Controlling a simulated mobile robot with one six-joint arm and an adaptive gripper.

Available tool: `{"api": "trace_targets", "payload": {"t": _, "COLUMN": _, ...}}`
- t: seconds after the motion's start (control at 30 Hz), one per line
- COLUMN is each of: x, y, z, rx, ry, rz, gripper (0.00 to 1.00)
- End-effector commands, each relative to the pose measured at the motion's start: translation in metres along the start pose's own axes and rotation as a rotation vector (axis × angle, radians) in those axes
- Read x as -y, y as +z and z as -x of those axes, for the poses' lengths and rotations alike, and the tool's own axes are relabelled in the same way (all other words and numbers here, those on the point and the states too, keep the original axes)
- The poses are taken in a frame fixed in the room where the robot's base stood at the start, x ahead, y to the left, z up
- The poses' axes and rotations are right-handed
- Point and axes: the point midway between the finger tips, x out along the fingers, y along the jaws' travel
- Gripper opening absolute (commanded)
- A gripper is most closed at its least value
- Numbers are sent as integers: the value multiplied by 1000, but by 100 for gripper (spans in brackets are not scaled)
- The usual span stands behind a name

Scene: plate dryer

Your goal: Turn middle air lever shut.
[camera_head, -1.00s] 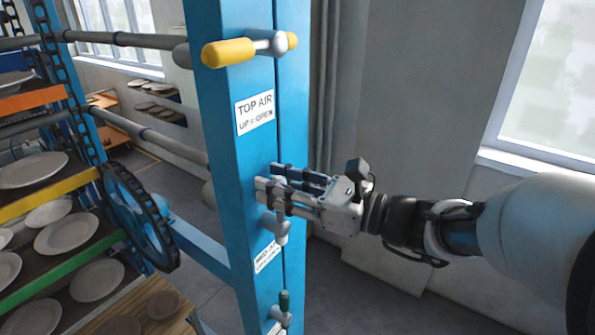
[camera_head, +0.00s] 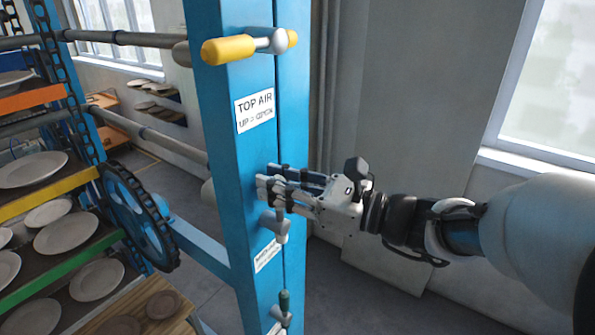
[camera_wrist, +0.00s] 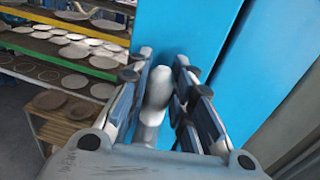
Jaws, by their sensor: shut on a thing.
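The middle air lever has a grey hub (camera_head: 277,226) on the blue post, just above a white label that is too blurred to read fully. Its pale handle (camera_wrist: 157,88) stands up from the hub and lies between my fingers in the wrist view. My gripper (camera_head: 266,187) reaches in from the right and is shut on this handle, with a finger on either side. In the head view the fingers hide most of the handle.
The yellow top lever (camera_head: 229,51) lies roughly level above, over the TOP AIR label (camera_head: 255,110). A green-handled lever (camera_head: 284,301) stands below. A dark wheel (camera_head: 140,217) and plate racks (camera_head: 65,260) are left of the blue post (camera_head: 240,150).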

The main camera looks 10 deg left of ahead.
Motion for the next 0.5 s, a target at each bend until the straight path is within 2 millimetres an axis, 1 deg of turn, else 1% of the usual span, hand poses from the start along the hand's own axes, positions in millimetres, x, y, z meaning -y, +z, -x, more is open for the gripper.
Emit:
{"api": "trace_targets", "payload": {"t": 0.27, "x": -14, "y": -5, "z": -2, "rx": -21, "ry": 0, "rz": 149, "gripper": 0}}
{"api": "trace_targets", "payload": {"t": 0.5, "x": -34, "y": -12, "z": -5, "rx": -54, "ry": 0, "rz": 362, "gripper": 0}}
